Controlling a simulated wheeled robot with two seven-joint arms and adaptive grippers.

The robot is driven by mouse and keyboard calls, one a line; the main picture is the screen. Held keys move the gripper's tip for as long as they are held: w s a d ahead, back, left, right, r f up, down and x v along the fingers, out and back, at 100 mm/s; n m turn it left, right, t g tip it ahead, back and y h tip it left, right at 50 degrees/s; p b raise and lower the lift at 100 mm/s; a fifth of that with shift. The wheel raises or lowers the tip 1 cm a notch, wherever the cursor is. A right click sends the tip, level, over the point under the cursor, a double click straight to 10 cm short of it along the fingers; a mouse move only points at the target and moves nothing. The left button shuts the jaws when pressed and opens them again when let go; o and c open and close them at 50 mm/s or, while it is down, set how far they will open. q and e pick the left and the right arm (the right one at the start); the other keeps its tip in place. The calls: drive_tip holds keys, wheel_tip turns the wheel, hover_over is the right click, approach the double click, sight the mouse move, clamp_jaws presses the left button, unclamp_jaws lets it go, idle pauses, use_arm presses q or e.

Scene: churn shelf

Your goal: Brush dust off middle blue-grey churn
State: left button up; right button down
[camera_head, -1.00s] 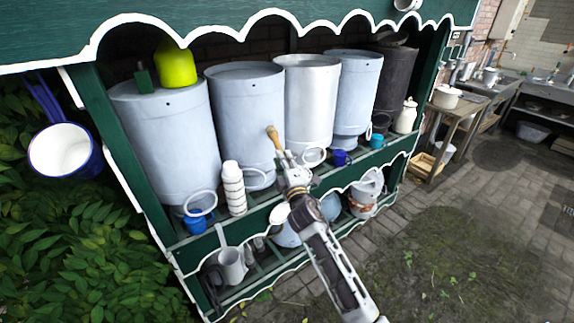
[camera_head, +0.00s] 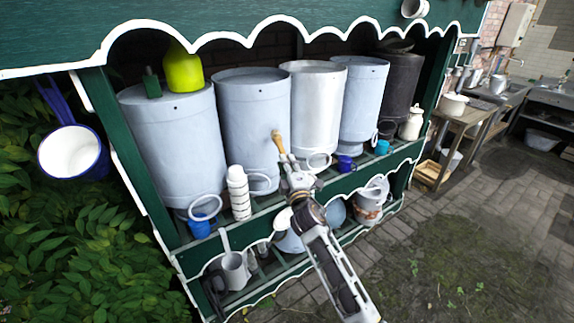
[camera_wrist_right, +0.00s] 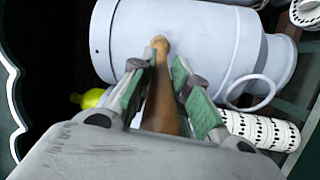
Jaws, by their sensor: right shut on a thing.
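My right gripper (camera_head: 287,160) is in front of the shelf, near this churn's lower right side. It is shut on a tan wooden handle (camera_head: 277,140), which points up. The handle also shows between the fingers in the right wrist view (camera_wrist_right: 165,95), in front of a blue-grey churn (camera_wrist_right: 185,40). I cannot make out bristles, dust, or whether the handle touches the churn. My left gripper is not in view.
A stack of white cups (camera_head: 238,192) and a blue mug (camera_head: 345,163) stand on the shelf's front edge. Another blue-grey churn (camera_head: 360,100) and a dark churn (camera_head: 398,85) stand to the right. A scalloped green canopy (camera_head: 240,18) hangs above. The paving at right is open.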

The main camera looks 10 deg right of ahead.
drive_tip(key=shift+w+a+b, duration=0.3)
drive_tip(key=shift+w, duration=0.55)
idle(0.6)
drive_tip(key=shift+d, duration=0.15)
drive_tip(key=shift+w+d+p, duration=0.3)
drive_tip(key=shift+d, duration=0.6)
drive_tip(key=shift+w+d+p, duration=0.25)
drive_tip(key=shift+w+d, duration=0.05)
drive_tip(key=shift+d, duration=0.6)
drive_tip(key=shift+a, duration=0.1)
drive_tip(key=shift+s+a+b, duration=0.3)
drive_tip(key=shift+a, duration=0.65)
drive_tip(key=shift+s+a+b, duration=0.25)
drive_tip(key=shift+s+a, duration=0.05)
drive_tip(key=shift+a, duration=0.6)
drive_tip(key=shift+s, duration=0.1)
